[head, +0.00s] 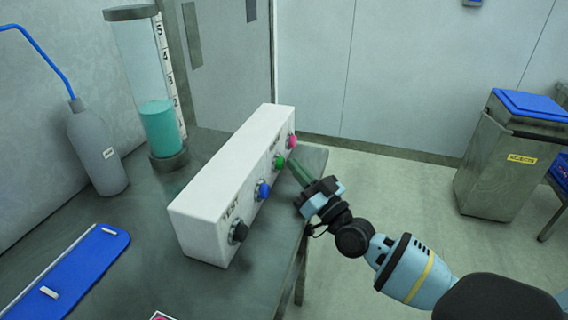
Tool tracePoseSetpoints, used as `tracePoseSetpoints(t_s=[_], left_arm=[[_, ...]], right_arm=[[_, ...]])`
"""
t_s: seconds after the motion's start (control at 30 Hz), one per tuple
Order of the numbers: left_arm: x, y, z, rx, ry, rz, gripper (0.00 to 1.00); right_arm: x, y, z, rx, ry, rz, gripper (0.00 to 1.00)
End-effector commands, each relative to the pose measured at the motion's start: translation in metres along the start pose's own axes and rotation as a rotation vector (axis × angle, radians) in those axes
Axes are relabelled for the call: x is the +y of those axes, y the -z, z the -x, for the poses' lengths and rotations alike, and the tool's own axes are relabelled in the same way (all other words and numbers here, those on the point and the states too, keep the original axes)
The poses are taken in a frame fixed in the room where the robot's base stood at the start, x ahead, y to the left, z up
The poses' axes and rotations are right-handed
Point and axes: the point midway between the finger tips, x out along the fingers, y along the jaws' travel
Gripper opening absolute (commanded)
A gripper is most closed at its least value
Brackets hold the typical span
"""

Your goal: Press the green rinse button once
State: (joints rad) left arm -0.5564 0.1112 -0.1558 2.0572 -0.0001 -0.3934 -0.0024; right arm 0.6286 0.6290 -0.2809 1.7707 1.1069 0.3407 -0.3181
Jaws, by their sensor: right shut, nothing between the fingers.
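The green button (279,161) is on the side face of a long white control box (232,175), which stands on the grey table. It sits between a blue button (262,190) and a pink button (292,141). My right gripper (291,162) is shut and empty, with its fingertips right beside the green button. I cannot tell whether they touch it or are slightly apart. My left gripper is not in view.
A black button (238,232) is at the box's near end. A clear cylinder with teal liquid (160,130), a grey bottle (95,148) and a blue tray (65,275) are on the table (140,215). A rejects bin (500,165) stands at right. Floor between is clear.

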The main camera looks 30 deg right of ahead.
Motion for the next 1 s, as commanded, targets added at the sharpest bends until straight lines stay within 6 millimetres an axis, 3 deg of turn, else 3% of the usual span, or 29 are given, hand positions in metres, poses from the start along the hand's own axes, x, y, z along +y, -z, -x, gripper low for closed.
tracePoseSetpoints(t_s=[1.0], left_arm=[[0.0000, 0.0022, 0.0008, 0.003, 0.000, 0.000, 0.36]], right_arm=[[-0.0065, -0.0108, -0.0067, -0.013, 0.002, 0.002, 0.00]])
